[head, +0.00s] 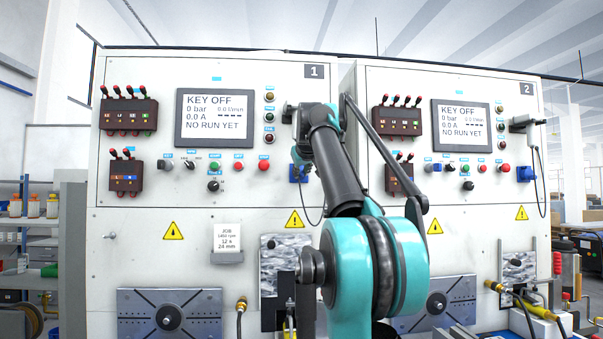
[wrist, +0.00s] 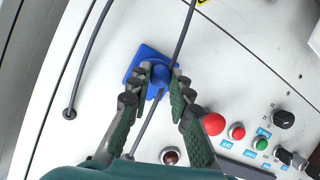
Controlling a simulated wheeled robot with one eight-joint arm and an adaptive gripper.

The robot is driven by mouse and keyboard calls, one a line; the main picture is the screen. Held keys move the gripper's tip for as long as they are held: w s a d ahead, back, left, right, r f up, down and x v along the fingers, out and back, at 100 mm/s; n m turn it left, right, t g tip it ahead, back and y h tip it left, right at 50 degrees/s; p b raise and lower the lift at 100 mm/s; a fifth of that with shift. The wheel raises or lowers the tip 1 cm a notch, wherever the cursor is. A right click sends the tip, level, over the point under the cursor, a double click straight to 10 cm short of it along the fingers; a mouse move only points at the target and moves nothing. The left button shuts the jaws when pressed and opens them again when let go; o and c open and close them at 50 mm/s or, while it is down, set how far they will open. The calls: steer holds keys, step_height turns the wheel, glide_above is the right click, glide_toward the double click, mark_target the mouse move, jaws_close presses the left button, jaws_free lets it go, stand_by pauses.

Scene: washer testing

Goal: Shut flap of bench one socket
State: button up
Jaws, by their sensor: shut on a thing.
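The bench one socket (head: 297,177) is a small blue fitting on the white panel, partly hidden by my arm in the head view. In the wrist view, the socket's square blue base (wrist: 138,62) sits flat on the panel. A rounded blue part, which looks like its flap (wrist: 161,75), lies between my fingertips. My gripper (wrist: 163,73) is shut on this blue part, one finger on each side. I cannot tell how far the flap is swung from the socket. In the head view my gripper (head: 300,160) is at the socket, its fingers hard to make out.
A grey cable (wrist: 183,35) runs past my fingertips. Red, green and black buttons and knobs (wrist: 237,131) lie close to the right finger. Bench one's screen (head: 219,118) reads KEY OFF. Bench two (head: 447,180) stands to the right, with its own blue socket (head: 526,173).

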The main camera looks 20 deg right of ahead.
jaws_close()
steer(key=shift+w+f+t, duration=0.3)
steer(key=shift+f+t, duration=0.15)
steer(key=shift+t, duration=0.45)
steer(key=shift+w+d+f+t+h, duration=0.1)
steer(key=shift+w+f+t+h, duration=0.15)
steer(key=shift+t, duration=0.4)
steer(key=shift+w+f+t+h, duration=0.15)
steer(key=shift+w+t+h, duration=0.1)
steer(key=shift+t, duration=0.4)
steer(key=o, duration=0.9)
jaws_free()
steer(key=v, duration=1.2)
steer(key=shift+s, duration=0.1)
